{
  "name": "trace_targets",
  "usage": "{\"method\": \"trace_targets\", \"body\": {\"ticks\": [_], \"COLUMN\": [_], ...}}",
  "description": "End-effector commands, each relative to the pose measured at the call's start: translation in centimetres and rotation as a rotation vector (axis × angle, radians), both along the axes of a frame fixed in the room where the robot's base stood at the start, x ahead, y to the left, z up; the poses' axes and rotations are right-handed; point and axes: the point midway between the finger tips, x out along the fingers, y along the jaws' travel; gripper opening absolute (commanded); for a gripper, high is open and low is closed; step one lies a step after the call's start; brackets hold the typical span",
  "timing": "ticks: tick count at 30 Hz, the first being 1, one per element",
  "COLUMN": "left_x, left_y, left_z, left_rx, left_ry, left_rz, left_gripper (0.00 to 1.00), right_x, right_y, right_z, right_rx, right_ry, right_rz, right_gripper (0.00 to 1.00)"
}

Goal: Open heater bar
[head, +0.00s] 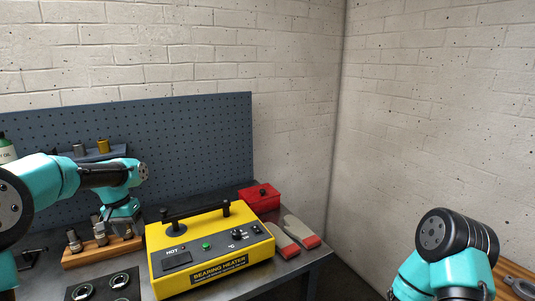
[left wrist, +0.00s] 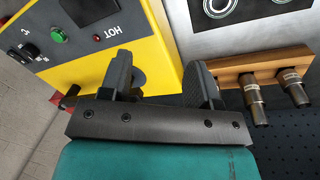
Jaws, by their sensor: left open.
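The yellow bearing heater (head: 212,262) stands on the bench, its labelled front facing me. Its black heater bar (head: 197,210) lies across the top, between a round black post at the left and a shorter post at the right. My left gripper (head: 120,226) is left of the heater, above the wooden rack, and apart from the bar. In the left wrist view its two fingers (left wrist: 166,84) are spread with nothing between them; one finger overlaps the yellow heater (left wrist: 95,48) in the picture. The bar is mostly hidden there. My right gripper is out of view.
A wooden rack (head: 90,254) with metal tools stands left of the heater. A dark mat with rings (head: 86,291) lies in front. A red box (head: 260,196) and gloves (head: 300,232) are at the right. A blue pegboard (head: 205,135) rises behind.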

Motion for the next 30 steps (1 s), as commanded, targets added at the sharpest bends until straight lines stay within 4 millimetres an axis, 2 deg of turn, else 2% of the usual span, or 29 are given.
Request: {"method": "trace_targets", "body": {"ticks": [1,6,12,21,27,30], "left_x": [-1.6,-6.5,-12.6,-19.2,-22.5,-23.3], "left_y": [-0.2,-1.6,-3.3,-5.2,-6.5,-7.2], "left_z": [-1.7,-6.9,-11.5,-15.2,-17.6,-19.3], "left_rx": [-0.034,-0.138,-0.223,-0.272,-0.276,-0.267], "left_ry": [0.001,-0.018,-0.043,-0.062,-0.059,-0.050], "left_rz": [0.001,0.014,0.063,0.138,0.180,0.192], "left_gripper": [0.57,0.57,0.57,0.57,0.57,0.57], "right_x": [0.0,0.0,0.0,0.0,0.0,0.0], "right_y": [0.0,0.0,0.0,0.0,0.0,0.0], "right_z": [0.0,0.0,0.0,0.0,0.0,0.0], "right_rx": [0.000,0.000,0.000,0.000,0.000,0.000], "right_ry": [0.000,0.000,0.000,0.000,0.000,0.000], "right_rz": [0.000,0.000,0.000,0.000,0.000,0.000], "right_gripper": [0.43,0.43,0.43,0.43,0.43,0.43]}}
